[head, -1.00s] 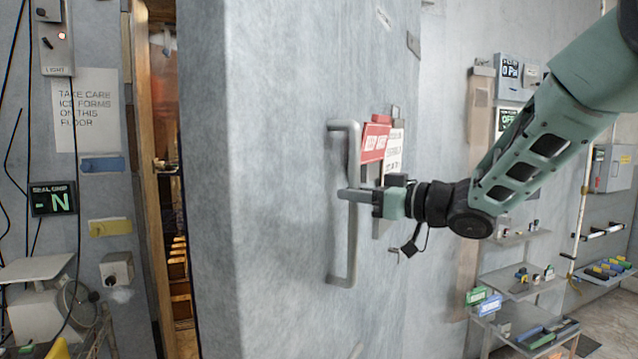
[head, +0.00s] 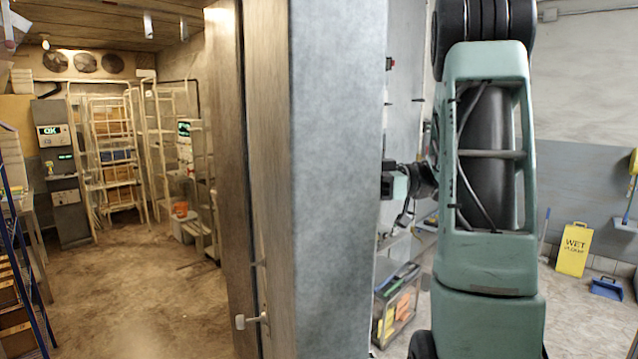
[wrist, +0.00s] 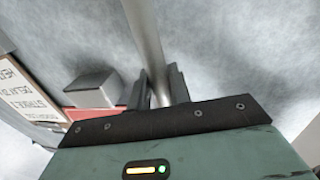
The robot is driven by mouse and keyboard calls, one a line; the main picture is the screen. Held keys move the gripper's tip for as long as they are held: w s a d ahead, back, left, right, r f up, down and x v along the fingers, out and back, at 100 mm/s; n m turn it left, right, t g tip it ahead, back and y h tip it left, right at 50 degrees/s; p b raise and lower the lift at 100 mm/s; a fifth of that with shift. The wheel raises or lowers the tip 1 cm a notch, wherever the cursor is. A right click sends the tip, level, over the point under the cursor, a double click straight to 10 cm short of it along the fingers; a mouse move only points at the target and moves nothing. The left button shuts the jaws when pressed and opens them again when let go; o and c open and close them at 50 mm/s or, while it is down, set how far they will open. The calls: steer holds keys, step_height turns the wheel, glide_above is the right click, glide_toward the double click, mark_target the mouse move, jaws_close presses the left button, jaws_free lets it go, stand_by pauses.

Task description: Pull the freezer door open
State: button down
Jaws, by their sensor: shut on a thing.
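The thick grey freezer door (head: 335,180) stands well open in the head view, seen almost edge-on, with the freezer room (head: 150,265) in view to its left. Its outer face, with the handle, is turned to the right. In the wrist view the grey bar handle (wrist: 145,38) runs between the two fingers of my gripper (wrist: 160,88), which is shut on it. In the head view my gripper (head: 390,180) shows only partly beside the door's outer face; the handle cannot be made out there.
Inside the freezer, pale racks (head: 112,150) stand at the back, with an orange bucket (head: 181,209) on the right. A blue ladder (head: 25,240) is at the far left. Outside, a low shelf (head: 397,305), a yellow wet-floor sign (head: 574,250) and a blue dustpan (head: 607,288) stand at right.

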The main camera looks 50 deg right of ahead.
steer(key=shift+s+d+r, duration=0.1)
steer(key=shift+s+d, duration=0.2)
steer(key=shift+d, duration=0.5)
steer(key=c, duration=1.3)
jaws_free()
steer(key=shift+c, duration=0.2)
steer(key=b+v, duration=0.2)
steer(key=v, duration=1.5)
steer(key=shift+d, duration=0.2)
steer(key=shift+s, duration=0.15)
